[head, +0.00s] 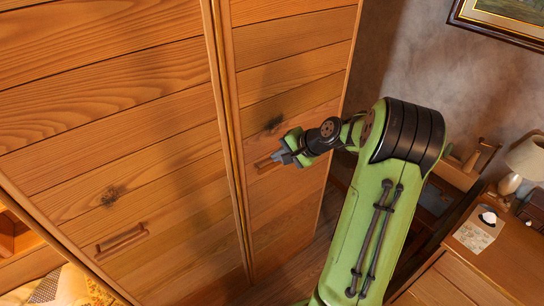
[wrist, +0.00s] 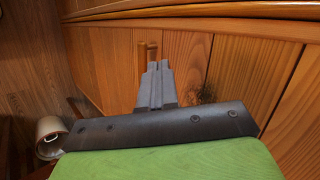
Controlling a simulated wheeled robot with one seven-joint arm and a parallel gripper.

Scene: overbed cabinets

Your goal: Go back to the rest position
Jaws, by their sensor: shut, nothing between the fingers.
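My gripper (head: 283,157) is at the end of my green arm, in front of the narrower wooden cabinet door in the head view. It is shut and empty. In the wrist view its dark fingers (wrist: 154,84) are together and point toward the wooden door panel (wrist: 187,65). A wooden handle (head: 265,163) on that door shows just left of my gripper in the head view. In the wrist view a handle (wrist: 142,62) shows behind the fingertips, partly hidden. I cannot tell whether the fingers touch it.
A wider wooden door (head: 110,120) with its own handle (head: 121,240) is at the left, with bedding (head: 55,287) below. At the right, a wooden desk (head: 505,260) carries a lamp (head: 527,157). A framed picture (head: 505,18) hangs on the grey wall.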

